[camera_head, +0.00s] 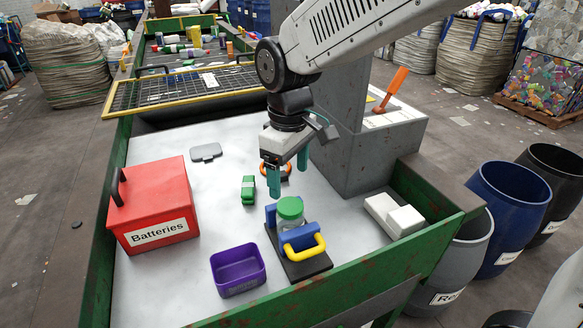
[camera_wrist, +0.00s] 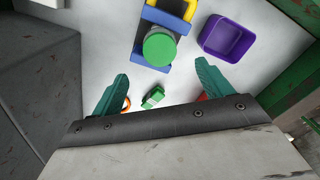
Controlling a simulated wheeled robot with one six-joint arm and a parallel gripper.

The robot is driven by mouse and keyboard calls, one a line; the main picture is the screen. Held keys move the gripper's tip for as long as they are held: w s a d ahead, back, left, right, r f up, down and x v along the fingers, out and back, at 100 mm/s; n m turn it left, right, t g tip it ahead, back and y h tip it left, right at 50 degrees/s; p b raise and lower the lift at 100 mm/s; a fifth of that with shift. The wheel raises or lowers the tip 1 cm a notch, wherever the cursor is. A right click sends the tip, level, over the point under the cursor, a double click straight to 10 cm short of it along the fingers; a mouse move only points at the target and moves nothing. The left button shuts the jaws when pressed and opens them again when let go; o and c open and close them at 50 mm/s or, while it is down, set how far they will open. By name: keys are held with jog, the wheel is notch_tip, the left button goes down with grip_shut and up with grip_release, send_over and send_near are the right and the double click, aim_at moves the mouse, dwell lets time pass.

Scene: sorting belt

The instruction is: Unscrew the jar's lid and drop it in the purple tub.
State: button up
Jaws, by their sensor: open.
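The jar (camera_head: 290,218) is clear with a green lid (camera_head: 290,207) on top. It stands upright between blue jaws in a clamp (camera_head: 301,236) with a yellow handle on a dark base. The lid also shows from above in the wrist view (camera_wrist: 159,49). The purple tub (camera_head: 238,270) is to the left and front of the clamp, and looks empty; it also shows in the wrist view (camera_wrist: 226,38). My gripper (camera_head: 288,176), with teal fingers, is open and empty, above and behind the jar. In the wrist view the lid lies beyond the open fingertips (camera_wrist: 163,80).
A red box labelled Batteries (camera_head: 153,207) stands at the left. A small green object (camera_head: 248,190) and an orange ring-like object (camera_head: 284,170) lie near my gripper. A grey post base (camera_head: 365,150) stands behind. Green walls edge the table.

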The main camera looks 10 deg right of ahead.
aim_at(290, 205)
notch_tip(290, 205, down, 7)
jog(key=shift+f, duration=0.15)
dwell(0.4)
jog(key=c, duration=1.1)
jog(key=shift+o, duration=0.2)
